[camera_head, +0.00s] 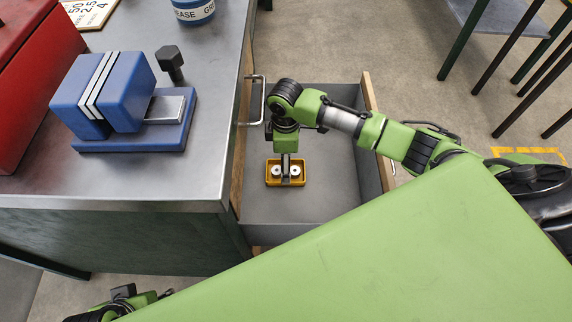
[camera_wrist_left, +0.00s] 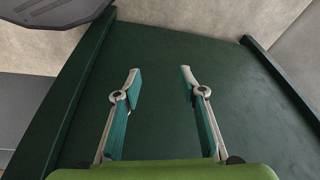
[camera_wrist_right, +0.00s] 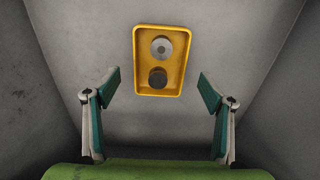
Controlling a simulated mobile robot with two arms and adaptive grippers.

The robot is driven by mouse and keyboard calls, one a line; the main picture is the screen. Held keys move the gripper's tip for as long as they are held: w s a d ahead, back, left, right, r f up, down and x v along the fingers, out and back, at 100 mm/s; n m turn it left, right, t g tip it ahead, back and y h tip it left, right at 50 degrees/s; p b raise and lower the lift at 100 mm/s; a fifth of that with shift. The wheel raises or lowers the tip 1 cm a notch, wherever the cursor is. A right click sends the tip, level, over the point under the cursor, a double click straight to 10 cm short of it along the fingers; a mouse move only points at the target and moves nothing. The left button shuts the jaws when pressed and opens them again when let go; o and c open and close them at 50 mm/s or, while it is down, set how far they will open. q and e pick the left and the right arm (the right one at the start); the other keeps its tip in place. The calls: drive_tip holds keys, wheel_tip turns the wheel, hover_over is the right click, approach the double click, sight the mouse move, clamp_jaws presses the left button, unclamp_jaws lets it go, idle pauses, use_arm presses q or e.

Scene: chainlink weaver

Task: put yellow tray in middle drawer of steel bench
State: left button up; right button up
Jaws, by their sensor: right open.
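The small yellow tray (camera_head: 269,179) lies in the open grey drawer (camera_head: 330,200) of the steel bench (camera_head: 150,183); which level the drawer is cannot be told. In the right wrist view the tray (camera_wrist_right: 138,60) appears flat on the drawer floor (camera_wrist_right: 220,75), holding two round parts, one light and one dark. My right gripper (camera_head: 288,170) is above the tray inside the drawer. Its fingers (camera_wrist_right: 160,85) are apart, empty and clear of the tray. My left gripper (camera_wrist_left: 159,82) is open and empty, facing a dark green panel (camera_wrist_left: 160,50).
On the bench top stand a blue vise (camera_head: 110,95), a red box (camera_head: 30,60) and a grease tin (camera_head: 193,12). The drawer's wooden front (camera_head: 377,130) and side walls surround my right gripper. Another table with dark legs (camera_head: 500,15) stands at the upper right.

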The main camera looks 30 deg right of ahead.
use_arm(q)
drive_tip(key=shift+p+x, duration=0.75)
drive_tip(key=shift+x, duration=1.7)
use_arm(e)
wheel_tip(320, 180, up, 7)
use_arm(q)
drive_tip(key=shift+s+d, duration=0.1)
